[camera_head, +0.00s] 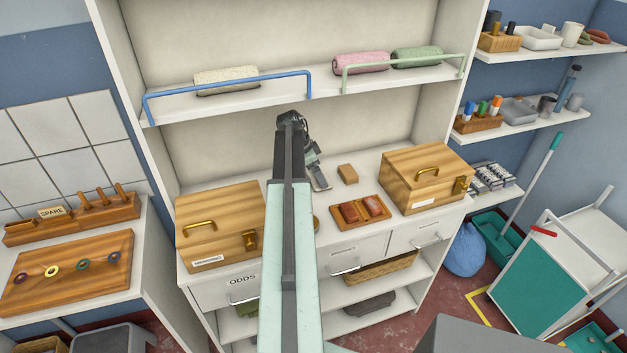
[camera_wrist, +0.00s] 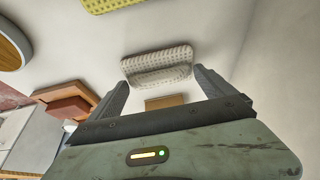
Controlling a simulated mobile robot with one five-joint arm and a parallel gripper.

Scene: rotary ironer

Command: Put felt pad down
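A pale grey, dimpled pad, which I take to be the felt pad, shows in the wrist view (camera_wrist: 157,62). My gripper (camera_wrist: 161,75) has its two dark fingers well apart, one near each end of the pad. I cannot tell whether the fingertips press on it or stand just clear, nor whether the pad rests on the counter. In the head view my gripper (camera_head: 318,176) points down over the counter, left of a small tan block (camera_head: 347,174). The arm hides part of the counter there.
A wooden tray with red-brown blocks (camera_head: 345,221) lies in front of the tan block. Wooden boxes stand left (camera_head: 218,222) and right (camera_head: 425,190). A shelf (camera_head: 240,100) with rails and rolled cloths is above. A yellow dimpled piece (camera_wrist: 110,4) lies at the wrist view's top.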

